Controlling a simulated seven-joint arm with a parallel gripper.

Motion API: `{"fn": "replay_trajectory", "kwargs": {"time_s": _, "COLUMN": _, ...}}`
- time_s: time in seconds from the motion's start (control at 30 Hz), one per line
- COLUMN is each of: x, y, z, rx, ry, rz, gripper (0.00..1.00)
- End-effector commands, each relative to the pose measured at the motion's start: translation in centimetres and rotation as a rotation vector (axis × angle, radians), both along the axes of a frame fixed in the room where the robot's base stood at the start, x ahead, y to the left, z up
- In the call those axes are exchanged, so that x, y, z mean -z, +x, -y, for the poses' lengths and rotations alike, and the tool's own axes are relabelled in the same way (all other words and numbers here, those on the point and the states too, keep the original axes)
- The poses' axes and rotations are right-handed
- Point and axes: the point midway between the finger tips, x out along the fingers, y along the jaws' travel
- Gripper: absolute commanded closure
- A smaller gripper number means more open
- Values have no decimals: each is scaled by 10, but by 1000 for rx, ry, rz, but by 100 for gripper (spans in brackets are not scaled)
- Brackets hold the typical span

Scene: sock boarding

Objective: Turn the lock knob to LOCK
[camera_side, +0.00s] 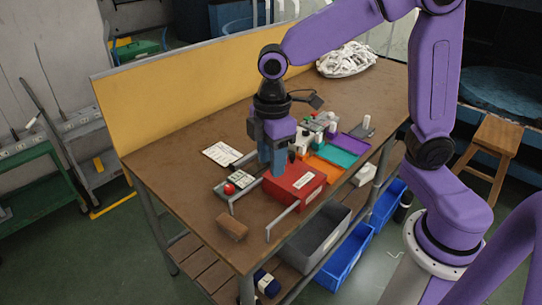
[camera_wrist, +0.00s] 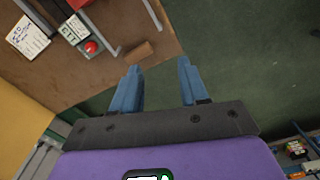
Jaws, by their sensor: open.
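A small control panel (camera_side: 238,178) with a red round button (camera_side: 229,188) lies to the left of the red box. The panel (camera_wrist: 72,28) and the red button (camera_wrist: 90,47) also show at upper left in the wrist view. I cannot make out the lock knob or its LOCK marking in either view.
Metal brackets (camera_side: 283,217) stand around the red box. A brown block (camera_side: 232,228) lies near the front edge, and a white card (camera_side: 222,154) lies behind the panel. Orange (camera_side: 322,170), teal and purple trays are at right. A yellow board (camera_side: 190,95) closes the back.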

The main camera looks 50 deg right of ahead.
Motion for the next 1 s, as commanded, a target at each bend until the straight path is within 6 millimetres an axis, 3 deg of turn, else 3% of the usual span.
{"fn": "replay_trajectory", "kwargs": {"time_s": 0.1, "x": 0, "y": 0, "z": 0, "rx": 1, "ry": 0, "rz": 0, "gripper": 56}}
{"fn": "replay_trajectory", "kwargs": {"time_s": 0.13, "x": 0, "y": 0, "z": 0, "rx": 1, "ry": 0, "rz": 0, "gripper": 53}}
{"fn": "replay_trajectory", "kwargs": {"time_s": 0.17, "x": 0, "y": 1, "z": 0, "rx": 1, "ry": 0, "rz": 0, "gripper": 43}}
{"fn": "replay_trajectory", "kwargs": {"time_s": 0.27, "x": 1, "y": 8, "z": -1, "rx": 4, "ry": -1, "rz": 0, "gripper": 41}}
{"fn": "replay_trajectory", "kwargs": {"time_s": 0.37, "x": 5, "y": 33, "z": -3, "rx": 8, "ry": -2, "rz": -2, "gripper": 41}}
{"fn": "replay_trajectory", "kwargs": {"time_s": 0.53, "x": 19, "y": 102, "z": 0, "rx": 14, "ry": -7, "rz": -7, "gripper": 41}}
{"fn": "replay_trajectory", "kwargs": {"time_s": 0.7, "x": 38, "y": 165, "z": 16, "rx": 17, "ry": -10, "rz": -11, "gripper": 41}}
{"fn": "replay_trajectory", "kwargs": {"time_s": 0.83, "x": 49, "y": 194, "z": 29, "rx": 17, "ry": -11, "rz": -12, "gripper": 41}}
{"fn": "replay_trajectory", "kwargs": {"time_s": 1.0, "x": 56, "y": 207, "z": 37, "rx": 14, "ry": -11, "rz": -12, "gripper": 41}}
